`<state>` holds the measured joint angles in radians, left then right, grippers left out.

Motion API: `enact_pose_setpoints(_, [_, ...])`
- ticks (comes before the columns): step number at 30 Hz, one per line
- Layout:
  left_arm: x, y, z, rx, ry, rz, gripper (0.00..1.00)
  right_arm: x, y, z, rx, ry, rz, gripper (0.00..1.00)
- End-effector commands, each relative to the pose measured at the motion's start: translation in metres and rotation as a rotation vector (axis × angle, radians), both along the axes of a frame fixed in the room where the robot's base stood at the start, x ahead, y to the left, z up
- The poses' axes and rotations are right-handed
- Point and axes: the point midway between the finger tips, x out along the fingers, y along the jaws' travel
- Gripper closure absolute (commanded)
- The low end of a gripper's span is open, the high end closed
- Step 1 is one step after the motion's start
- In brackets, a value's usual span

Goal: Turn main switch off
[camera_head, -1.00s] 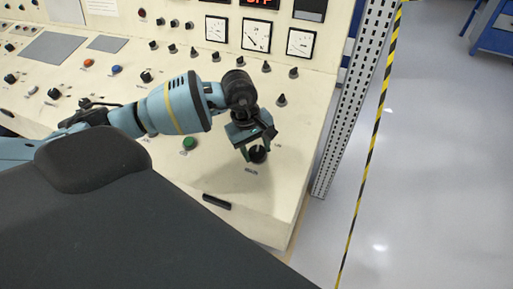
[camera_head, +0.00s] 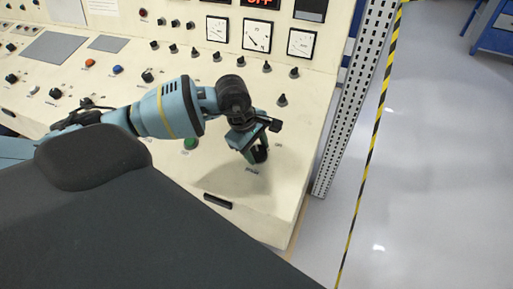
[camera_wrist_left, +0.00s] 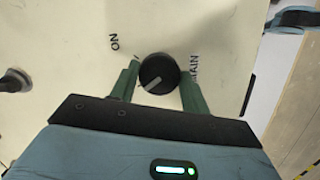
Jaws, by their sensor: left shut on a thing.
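The main switch is a round black knob (camera_head: 261,154) on the cream sloping panel, near its right end. In the left wrist view the knob (camera_wrist_left: 160,72) has a pale pointer line towards the lower left. The ON label (camera_wrist_left: 115,42) is at its upper left and the MAIN label (camera_wrist_left: 194,67) at its right. My left gripper (camera_head: 257,156) reaches down to the knob and is shut on it. In the left wrist view its two green fingers (camera_wrist_left: 158,80) stand on either side of the knob. My right gripper is not in view.
A green button (camera_head: 190,143) is left of the knob, and a black handle (camera_head: 218,201) lies at the panel's front. Several small black knobs and gauges (camera_head: 257,36) stand behind. A red display (camera_head: 262,3) is partly cut off. Open floor (camera_head: 430,170) is at the right.

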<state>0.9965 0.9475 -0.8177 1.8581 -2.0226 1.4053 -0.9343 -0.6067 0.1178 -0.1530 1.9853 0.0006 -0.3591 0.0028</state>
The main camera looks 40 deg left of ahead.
Motion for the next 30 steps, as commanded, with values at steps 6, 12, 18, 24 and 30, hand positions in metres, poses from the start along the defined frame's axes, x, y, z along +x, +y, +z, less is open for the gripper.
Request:
enact_pose_setpoints(6, [0.0,0.0,0.0,-0.001,0.0,0.003,0.77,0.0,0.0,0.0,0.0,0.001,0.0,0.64])
enact_pose_setpoints(12, [0.0,0.0,0.0,0.0,-0.001,0.002,0.32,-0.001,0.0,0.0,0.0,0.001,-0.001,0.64])
enact_pose_setpoints(18, [0.0,0.0,0.0,0.0,0.0,0.001,0.32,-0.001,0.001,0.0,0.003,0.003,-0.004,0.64])
enact_pose_setpoints(24, [-0.001,0.002,0.009,0.001,-0.003,0.001,0.32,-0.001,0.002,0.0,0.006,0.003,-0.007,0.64])
enact_pose_setpoints(30, [-0.007,0.008,0.038,0.001,-0.004,0.001,0.32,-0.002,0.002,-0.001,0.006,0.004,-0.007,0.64])
